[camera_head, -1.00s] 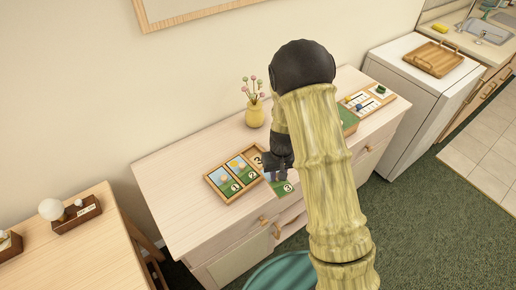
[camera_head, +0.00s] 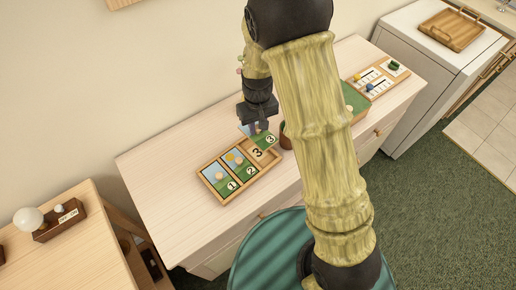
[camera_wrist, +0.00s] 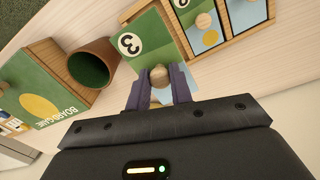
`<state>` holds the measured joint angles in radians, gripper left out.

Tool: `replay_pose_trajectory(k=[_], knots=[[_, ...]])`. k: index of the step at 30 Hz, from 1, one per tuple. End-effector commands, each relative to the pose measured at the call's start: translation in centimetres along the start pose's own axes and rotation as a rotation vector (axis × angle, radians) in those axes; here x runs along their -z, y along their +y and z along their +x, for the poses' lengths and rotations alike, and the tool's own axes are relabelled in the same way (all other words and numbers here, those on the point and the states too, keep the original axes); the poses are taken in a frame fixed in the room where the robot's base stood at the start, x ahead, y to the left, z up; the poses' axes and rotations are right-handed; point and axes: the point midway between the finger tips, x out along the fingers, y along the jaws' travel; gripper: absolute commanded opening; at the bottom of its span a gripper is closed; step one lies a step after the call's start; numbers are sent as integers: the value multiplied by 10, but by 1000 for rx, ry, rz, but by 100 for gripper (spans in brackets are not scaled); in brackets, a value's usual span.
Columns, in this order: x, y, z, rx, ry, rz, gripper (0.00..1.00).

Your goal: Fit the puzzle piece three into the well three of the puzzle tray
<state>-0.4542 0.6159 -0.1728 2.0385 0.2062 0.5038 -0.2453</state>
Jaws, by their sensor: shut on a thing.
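My gripper (camera_head: 258,121) is shut on the small knob (camera_wrist: 158,76) of puzzle piece three (camera_head: 264,136). The piece is a flat green-and-blue picture tile with a white "3" disc, and it also shows in the wrist view (camera_wrist: 143,38). It is at the back right of the puzzle tray (camera_head: 222,202), over or beside the far end of well three (camera_head: 259,153). I cannot tell its height above the tray. Well three is bare wood with a dark "3", partly hidden by the piece. Piece one (camera_head: 219,179) and piece two (camera_head: 239,161) lie in their wells.
A brown cup (camera_wrist: 92,64) with a green inside stands close beside the held piece. A green board game box (camera_wrist: 42,88) lies beyond it. A bead-counter tray (camera_head: 372,82) is farther right. The dresser top (camera_head: 165,165) is clear left of the tray.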

Motion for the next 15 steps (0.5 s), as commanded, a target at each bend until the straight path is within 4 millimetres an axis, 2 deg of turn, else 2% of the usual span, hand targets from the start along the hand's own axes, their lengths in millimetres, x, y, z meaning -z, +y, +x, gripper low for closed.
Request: replay_pose_trajectory(k=[5,15], knots=[[0,-1,5,0,-2,-3,0],[-1,0,54,1,-3,1,0]])
